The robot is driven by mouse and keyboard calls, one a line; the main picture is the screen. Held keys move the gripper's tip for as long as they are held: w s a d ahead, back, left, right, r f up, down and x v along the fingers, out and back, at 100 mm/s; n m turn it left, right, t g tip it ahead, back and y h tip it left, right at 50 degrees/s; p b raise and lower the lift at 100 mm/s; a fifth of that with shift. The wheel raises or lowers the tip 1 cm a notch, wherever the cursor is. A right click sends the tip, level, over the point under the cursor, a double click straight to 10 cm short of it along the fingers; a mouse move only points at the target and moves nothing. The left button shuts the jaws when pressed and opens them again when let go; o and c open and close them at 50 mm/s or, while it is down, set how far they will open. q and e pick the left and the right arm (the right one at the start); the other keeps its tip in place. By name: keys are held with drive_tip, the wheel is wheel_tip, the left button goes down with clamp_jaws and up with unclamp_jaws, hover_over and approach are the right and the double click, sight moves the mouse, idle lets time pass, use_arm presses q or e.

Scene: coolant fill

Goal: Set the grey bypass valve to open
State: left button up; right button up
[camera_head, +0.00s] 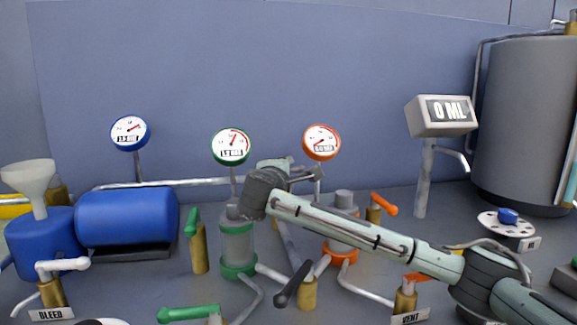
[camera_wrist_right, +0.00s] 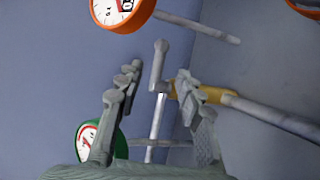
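In the right wrist view, a grey valve handle (camera_wrist_right: 158,68) stands ahead of my right gripper, in line with the gap between its fingers. A brass valve body (camera_wrist_right: 184,89) shows beside it, partly behind one finger. My right gripper (camera_head: 298,174) is at the back, between the green and orange gauges; its spread fingers (camera_wrist_right: 158,98) also show in the wrist view. It is open and holds nothing. Whether a finger touches the handle, I cannot tell. In the head view my arm largely hides this handle. My left gripper is out of view.
A dark grey lever (camera_head: 292,286) on a brass body stands in front. The green gauge (camera_head: 231,146) and orange gauge (camera_head: 321,141) are close to my gripper. Pipes crowd the bench.

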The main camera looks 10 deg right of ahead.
sight(292, 170)
drive_tip(key=p+x, duration=0.1)
drive_tip(key=x, duration=0.6)
drive_tip(key=shift+d+r, duration=0.1)
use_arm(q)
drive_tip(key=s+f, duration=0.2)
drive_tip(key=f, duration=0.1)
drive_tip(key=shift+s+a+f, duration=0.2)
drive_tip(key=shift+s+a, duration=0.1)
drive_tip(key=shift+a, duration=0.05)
use_arm(e)
clamp_jaws()
